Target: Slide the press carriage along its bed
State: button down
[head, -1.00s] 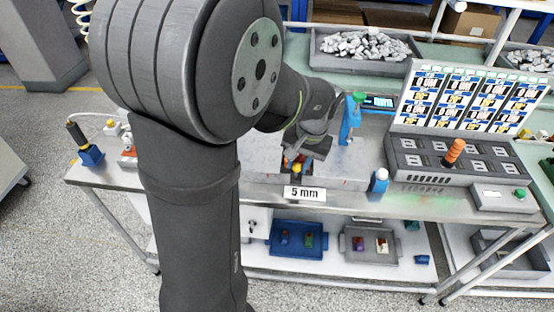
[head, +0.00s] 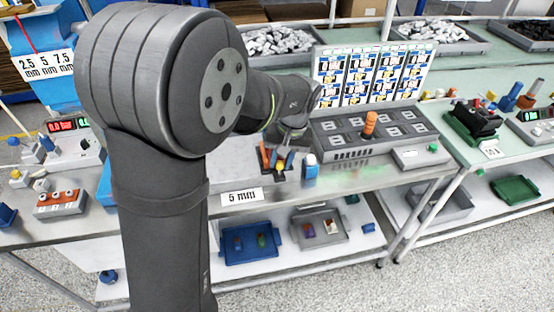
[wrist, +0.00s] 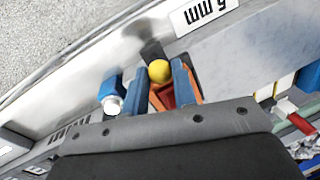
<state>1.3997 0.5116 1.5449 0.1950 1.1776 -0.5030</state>
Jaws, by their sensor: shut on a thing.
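My gripper (wrist: 160,78) shows two blue fingers in the wrist view, closed on a yellow round knob (wrist: 159,71). An orange body (wrist: 168,97) shows between and behind the fingers; I take knob and body as the press carriage. Its lower part is hidden by the fingers and the gripper housing. In the head view my gripper (head: 277,163) is low over the steel bench, right of the 5 mm label (head: 241,196), with orange parts around it. The carriage's bed is mostly hidden by my arm and gripper.
A blue bottle with a white cap (head: 310,166) stands close right of my gripper; it also shows in the wrist view (wrist: 111,98). Beyond it are a grey socket block (head: 372,133) with an orange handle and a small box with a green button (head: 418,157).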

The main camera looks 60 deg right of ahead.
jog(key=shift+s+d+r, duration=0.1)
jog(key=shift+s+d, duration=0.05)
jog(key=shift+d, duration=0.05)
jog(key=c, duration=1.2)
grip_release()
jog(key=shift+s, duration=0.1)
jog(key=s+r, duration=0.1)
jog(key=r, duration=0.4)
jog(key=d+r, duration=0.1)
jog(key=r, duration=0.5)
jog(key=s+r, duration=0.1)
jog(key=r, duration=0.5)
jog(key=shift+s+d, duration=0.3)
jog(key=shift+d, duration=0.1)
jog(key=shift+f, duration=0.1)
jog(key=w+f, duration=0.1)
jog(key=f, duration=0.4)
jog(key=w+a+f, duration=0.1)
jog(key=f, duration=0.5)
jog(key=w+a+f, duration=0.1)
jog(key=f, duration=0.5)
